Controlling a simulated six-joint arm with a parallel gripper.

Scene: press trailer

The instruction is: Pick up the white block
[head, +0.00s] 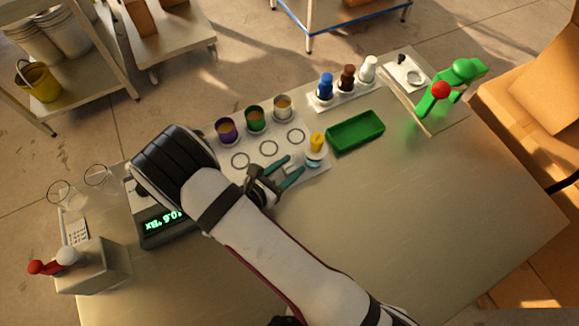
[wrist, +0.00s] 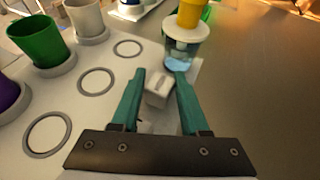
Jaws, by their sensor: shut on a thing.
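The white block (wrist: 158,88) sits between the teal fingers of my gripper (wrist: 160,76) in the wrist view, with a slot-like mark on its top. My gripper is shut on it. In the head view my gripper (head: 291,170) is over the front edge of the white board (head: 258,160), and the block (head: 291,167) shows as a small pale patch between the fingers. I cannot tell whether the block touches the surface below.
A clear jar with a yellow top (head: 316,143) stands just beyond the fingertips. Purple, green and white cups stand along the board's back. A green tray (head: 355,131) lies to the right, and a scale (head: 165,225) to the left. The table's right front is clear.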

